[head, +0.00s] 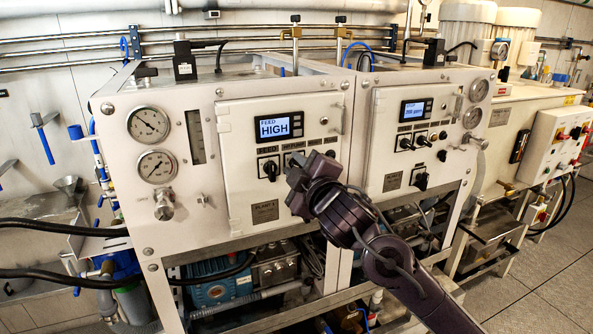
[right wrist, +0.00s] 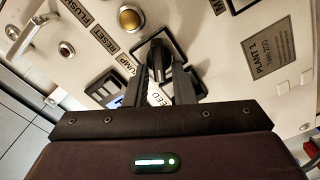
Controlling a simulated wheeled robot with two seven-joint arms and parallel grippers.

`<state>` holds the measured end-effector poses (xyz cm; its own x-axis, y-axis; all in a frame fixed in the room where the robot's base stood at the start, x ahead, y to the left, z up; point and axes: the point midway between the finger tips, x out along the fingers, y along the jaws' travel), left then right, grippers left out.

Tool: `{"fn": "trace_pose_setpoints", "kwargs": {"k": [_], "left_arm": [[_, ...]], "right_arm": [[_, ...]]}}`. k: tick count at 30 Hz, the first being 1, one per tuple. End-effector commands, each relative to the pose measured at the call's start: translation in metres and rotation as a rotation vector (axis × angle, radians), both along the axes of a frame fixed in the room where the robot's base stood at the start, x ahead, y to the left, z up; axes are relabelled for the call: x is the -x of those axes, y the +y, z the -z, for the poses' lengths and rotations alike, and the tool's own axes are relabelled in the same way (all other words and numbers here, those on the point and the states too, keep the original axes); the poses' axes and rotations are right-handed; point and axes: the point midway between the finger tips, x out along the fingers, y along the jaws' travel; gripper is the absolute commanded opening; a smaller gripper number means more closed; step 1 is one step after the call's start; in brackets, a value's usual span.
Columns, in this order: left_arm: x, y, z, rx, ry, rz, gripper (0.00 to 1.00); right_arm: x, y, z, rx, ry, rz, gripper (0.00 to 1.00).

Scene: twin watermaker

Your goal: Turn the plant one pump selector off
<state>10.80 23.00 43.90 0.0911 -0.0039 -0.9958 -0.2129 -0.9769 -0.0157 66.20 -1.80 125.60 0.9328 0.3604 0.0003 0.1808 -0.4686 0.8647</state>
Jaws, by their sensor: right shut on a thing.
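The plant one panel (head: 232,188) is the left of two white cabinet doors, with a "PLANT 1" plate (head: 265,212). Its display (head: 274,127) reads "FEED HIGH". The feed selector (head: 270,168) is a black knob at the panel's left. The pump selector sits just right of it, mostly hidden behind my right gripper (head: 298,176) in the head view. In the right wrist view my gripper (right wrist: 167,74) has its fingers closed about the black pump selector (right wrist: 160,58), beside the "PUMP" label (right wrist: 128,64). The knob's exact angle is hard to read. My left gripper is not in view.
The plant two panel (head: 385,155) is at the right, with its own display (head: 416,109) and knobs. Two gauges (head: 148,124) and a valve knob (head: 164,204) are at the left. In the right wrist view, a yellow-lit button (right wrist: 130,18) and a door handle (right wrist: 35,38) are near.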

Motion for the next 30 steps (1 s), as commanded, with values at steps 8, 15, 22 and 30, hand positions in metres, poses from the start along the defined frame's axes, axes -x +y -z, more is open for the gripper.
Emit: {"fn": "trace_pose_setpoints", "kwargs": {"k": [8, 15, 22, 30], "left_arm": [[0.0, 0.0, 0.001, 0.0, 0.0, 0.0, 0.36], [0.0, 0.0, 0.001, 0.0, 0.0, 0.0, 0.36], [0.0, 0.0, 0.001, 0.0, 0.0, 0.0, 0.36], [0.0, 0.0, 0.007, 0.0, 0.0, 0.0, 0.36]], "right_arm": [[0.0, 0.0, 0.001, 0.02, -0.005, 0.0, 0.0], [0.0, 0.0, 0.001, 0.019, -0.005, 0.0, 0.0], [0.0, 0.0, 0.001, 0.018, -0.004, 0.0, 0.33], [0.012, -0.005, 0.003, 0.016, -0.005, 0.0, 0.33]]}}
